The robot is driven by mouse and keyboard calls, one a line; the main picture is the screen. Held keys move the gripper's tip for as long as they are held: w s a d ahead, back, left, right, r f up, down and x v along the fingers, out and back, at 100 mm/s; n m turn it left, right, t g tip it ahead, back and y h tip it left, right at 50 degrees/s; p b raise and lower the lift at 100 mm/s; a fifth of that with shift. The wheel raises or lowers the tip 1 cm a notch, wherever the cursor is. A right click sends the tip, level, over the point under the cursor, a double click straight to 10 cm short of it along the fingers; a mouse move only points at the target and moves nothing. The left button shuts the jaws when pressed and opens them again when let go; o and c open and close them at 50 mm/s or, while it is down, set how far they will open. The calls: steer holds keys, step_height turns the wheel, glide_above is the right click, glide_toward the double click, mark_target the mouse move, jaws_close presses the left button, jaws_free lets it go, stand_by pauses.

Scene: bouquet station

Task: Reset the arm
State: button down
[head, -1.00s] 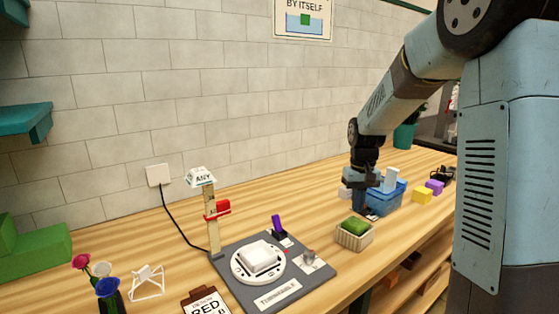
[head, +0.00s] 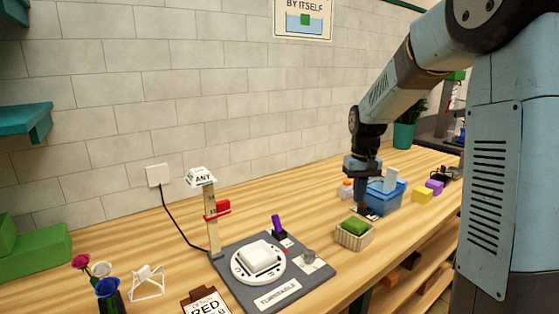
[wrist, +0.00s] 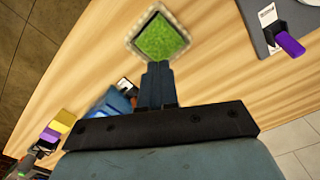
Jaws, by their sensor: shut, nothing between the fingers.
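My gripper (head: 362,208) points down over the wooden counter, just left of a blue bin (head: 387,199) and behind a pale basket with a green top (head: 354,233). In the wrist view my gripper (wrist: 158,70) has its two dark fingers together, with nothing between them. The green-topped basket (wrist: 184,33) lies just past the fingertips in that view. The blue bin (wrist: 113,104) is partly hidden by the gripper body there.
A grey turntable board (head: 318,283) with a purple-handled lever (head: 278,224) is on the counter. Yellow (head: 422,195) and purple (head: 435,187) blocks are right of the bin. Bare counter lies along the wall.

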steer(key=s+r+t, duration=0.2)
steer(key=s+r, duration=0.3)
steer(key=s, duration=0.9)
steer(key=s+d+r+m+t, duration=0.1)
steer(key=s+r+t, duration=0.2)
steer(key=s, duration=1.1)
steer(key=shift+s+r+t, duration=0.25)
steer(key=shift+r+t, duration=0.05)
steer(key=shift+r, duration=0.85)
